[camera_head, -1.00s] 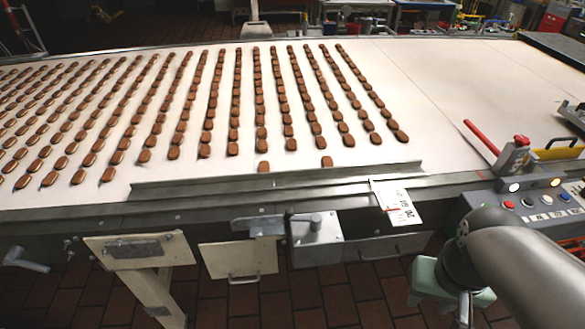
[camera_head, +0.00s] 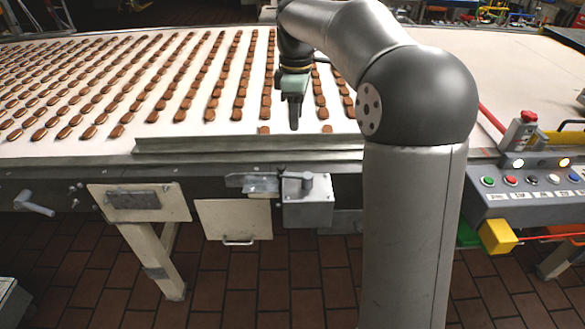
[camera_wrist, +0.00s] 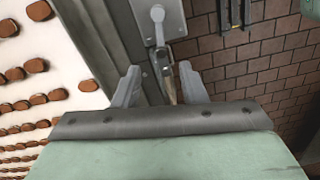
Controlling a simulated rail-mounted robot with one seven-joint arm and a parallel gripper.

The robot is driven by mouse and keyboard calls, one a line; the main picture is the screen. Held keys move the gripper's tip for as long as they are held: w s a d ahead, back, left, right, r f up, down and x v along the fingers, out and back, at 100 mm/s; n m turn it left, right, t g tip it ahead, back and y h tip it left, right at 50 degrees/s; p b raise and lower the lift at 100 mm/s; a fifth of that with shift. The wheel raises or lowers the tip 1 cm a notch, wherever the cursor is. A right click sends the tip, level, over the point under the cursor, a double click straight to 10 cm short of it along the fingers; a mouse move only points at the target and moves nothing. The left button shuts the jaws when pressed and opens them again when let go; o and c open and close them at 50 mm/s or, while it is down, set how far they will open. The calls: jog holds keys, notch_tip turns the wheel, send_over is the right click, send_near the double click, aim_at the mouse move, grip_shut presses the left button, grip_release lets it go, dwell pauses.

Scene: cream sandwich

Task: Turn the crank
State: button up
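A bent grey crank handle (camera_head: 34,204) sticks out from the front of the conveyor at the far left in the head view. A grey metal box with a small lever (camera_head: 306,186) sits on the conveyor's front, near the middle. This box's lever also shows at the top of the wrist view (camera_wrist: 157,28). I cannot tell for sure which one the task means. My gripper (camera_head: 294,118) points down above the conveyor's front edge, above and behind the box. In the wrist view my gripper (camera_wrist: 160,78) is open, its two fingers apart, with nothing visibly held.
The conveyor belt (camera_head: 480,65) carries many rows of brown biscuits (camera_head: 215,88). A raised metal rail (camera_head: 220,146) runs along its front edge. A control panel (camera_head: 520,190) with coloured buttons and a yellow block (camera_head: 497,236) stand at right. Brick floor lies below.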

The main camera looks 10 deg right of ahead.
aim_at(295, 174)
notch_tip(295, 174, down, 17)
dwell(0.4)
jog(key=shift+c, duration=0.4)
grip_shut()
